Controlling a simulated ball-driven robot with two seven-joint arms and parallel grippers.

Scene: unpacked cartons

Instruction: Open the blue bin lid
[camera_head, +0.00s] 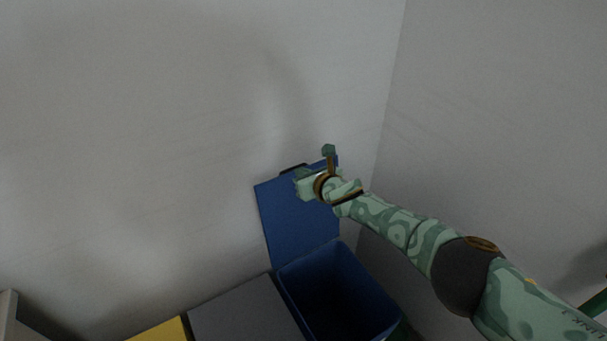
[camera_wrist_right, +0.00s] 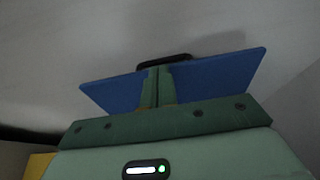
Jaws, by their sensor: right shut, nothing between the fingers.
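The blue bin (camera_head: 335,290) stands near the corner of two walls, and its dark inside shows. Its blue lid (camera_head: 290,225) is raised, standing roughly upright at the bin's back edge near the wall. A dark handle (camera_head: 293,169) sits on the lid's upper edge. My right gripper (camera_head: 316,172) is in front of the lid's upper part. In the right wrist view the gripper's fingers (camera_wrist_right: 158,86) are together, with the blue lid (camera_wrist_right: 210,83) and its dark handle (camera_wrist_right: 164,62) behind them. Whether the fingers touch the lid cannot be told. My left gripper is not in view.
A grey bin top (camera_head: 245,312) is directly left of the blue bin, with a yellow one (camera_head: 163,331) further left. A pale object edge (camera_head: 10,318) shows at the lower left. Walls close in behind and on the right.

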